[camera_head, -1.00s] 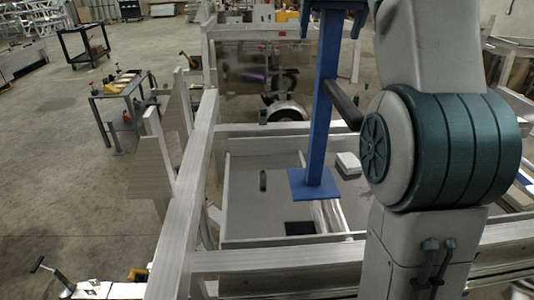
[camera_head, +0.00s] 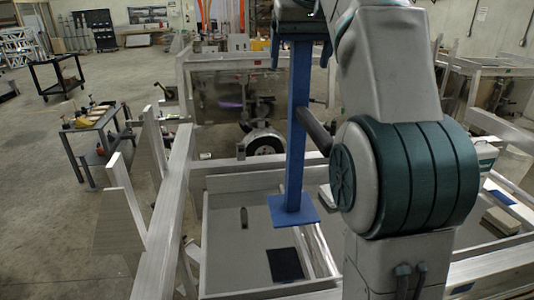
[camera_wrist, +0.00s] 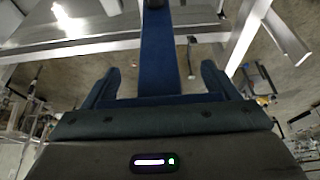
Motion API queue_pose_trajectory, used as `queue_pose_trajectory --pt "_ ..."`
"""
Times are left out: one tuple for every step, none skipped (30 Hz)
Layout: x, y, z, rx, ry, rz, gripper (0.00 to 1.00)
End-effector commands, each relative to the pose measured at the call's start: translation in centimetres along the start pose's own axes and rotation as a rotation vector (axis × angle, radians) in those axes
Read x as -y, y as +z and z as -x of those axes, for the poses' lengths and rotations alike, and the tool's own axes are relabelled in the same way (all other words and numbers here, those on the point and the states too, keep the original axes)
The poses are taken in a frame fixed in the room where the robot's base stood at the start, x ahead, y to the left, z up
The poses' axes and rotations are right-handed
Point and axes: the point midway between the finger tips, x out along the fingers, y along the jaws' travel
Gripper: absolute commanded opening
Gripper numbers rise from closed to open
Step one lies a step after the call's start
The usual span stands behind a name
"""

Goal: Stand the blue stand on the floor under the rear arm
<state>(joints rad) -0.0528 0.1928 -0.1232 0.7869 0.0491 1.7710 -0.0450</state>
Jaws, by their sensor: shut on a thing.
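The blue stand (camera_head: 297,130) is a tall square post with a flat square foot plate, upright in the middle of the head view. It hangs from my gripper, which is at the picture's top edge there and mostly cut off. In the wrist view my gripper (camera_wrist: 160,85) has a finger on each side of the blue stand (camera_wrist: 160,50) and is shut on it. The foot plate appears in front of the trailer's interior, and its height above what lies below is hard to judge. I cannot tell which part is the rear arm.
Aluminium trailer rails (camera_head: 170,215) run along the left side of the stand. A wheel (camera_head: 265,144) shows behind it. A dark work table (camera_head: 95,135) and a black cart (camera_head: 57,75) stand at left. The concrete floor (camera_head: 50,220) is open at lower left.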

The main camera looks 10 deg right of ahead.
Motion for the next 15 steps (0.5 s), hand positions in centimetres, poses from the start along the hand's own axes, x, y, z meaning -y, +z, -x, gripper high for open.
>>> queue_pose_trajectory --pt "0.1 -0.1 0.4 -0.011 0.0 0.001 0.11" --pt "0.1 -0.1 0.4 -0.011 0.0 0.001 0.11" --pt "0.2 -0.1 0.3 -0.01 -0.001 0.002 0.11" --pt "0.4 -0.1 0.2 -0.01 -0.001 0.003 0.11" --pt "0.6 -0.1 0.1 -0.01 -0.002 0.003 0.11" --pt "0.9 -0.1 -0.2 -0.01 -0.002 0.004 0.11" --pt "1.3 -0.2 -0.5 -0.01 -0.002 0.005 0.11" --pt "1.6 -0.2 -0.7 -0.009 -0.002 0.006 0.11" --pt "2.2 -0.2 -1.1 -0.009 -0.003 0.007 0.11" --pt "2.7 -0.2 -1.5 -0.009 -0.004 0.007 0.11" --pt "3.2 -0.3 -1.8 -0.008 -0.005 0.008 0.11" --pt "3.8 -0.4 -2.3 -0.008 -0.005 0.008 0.11" --pt "4.3 -0.4 -2.6 -0.009 -0.004 0.008 0.11" --pt "4.8 -0.5 -3.0 -0.009 -0.004 0.008 0.11" --pt "5.4 -0.6 -3.4 -0.008 -0.004 0.007 0.11"
